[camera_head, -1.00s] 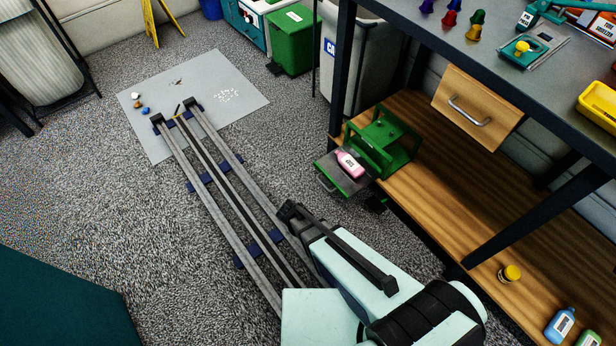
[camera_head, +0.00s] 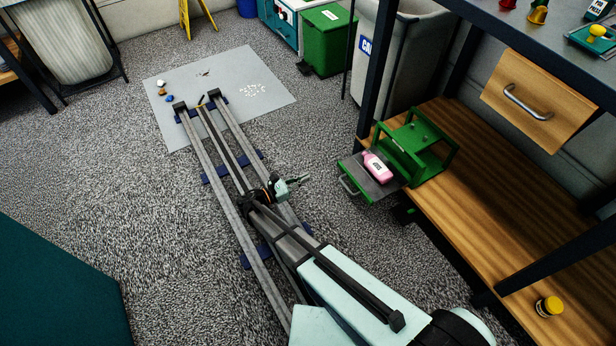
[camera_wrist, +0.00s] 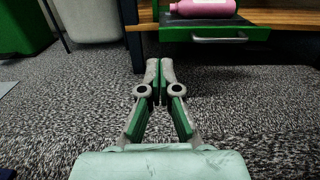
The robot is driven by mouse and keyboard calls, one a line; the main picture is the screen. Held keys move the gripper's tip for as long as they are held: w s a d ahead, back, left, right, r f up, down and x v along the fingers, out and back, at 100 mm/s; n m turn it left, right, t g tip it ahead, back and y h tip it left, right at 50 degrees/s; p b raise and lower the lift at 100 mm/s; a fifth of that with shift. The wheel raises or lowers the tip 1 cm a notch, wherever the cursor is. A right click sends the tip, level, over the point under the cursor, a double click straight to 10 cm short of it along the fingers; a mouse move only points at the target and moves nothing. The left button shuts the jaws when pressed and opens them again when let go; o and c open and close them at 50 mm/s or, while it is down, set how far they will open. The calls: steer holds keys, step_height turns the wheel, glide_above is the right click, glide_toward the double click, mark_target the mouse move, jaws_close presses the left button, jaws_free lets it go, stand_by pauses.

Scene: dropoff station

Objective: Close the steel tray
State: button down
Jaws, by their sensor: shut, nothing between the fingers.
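The steel tray (camera_head: 366,184) is slid out of a green metal frame (camera_head: 418,148) on the lower wooden shelf, and its handle faces left. A pink bottle (camera_head: 377,167) lies on the tray.
The wooden shelf (camera_head: 470,190) extends right under a dark table with a drawer (camera_head: 530,95). A yellow-lidded jar (camera_head: 549,306) stands on the shelf. A green bin (camera_head: 328,40) and a grey bin (camera_head: 405,60) stand behind. Carpet between gripper and tray is clear.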

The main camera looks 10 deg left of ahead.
steer(key=b+x, duration=0.4)
steer(key=x, duration=0.8)
steer(key=shift+b, duration=0.35)
steer(key=shift+w+d, duration=0.15)
steer(key=shift+w, duration=0.05)
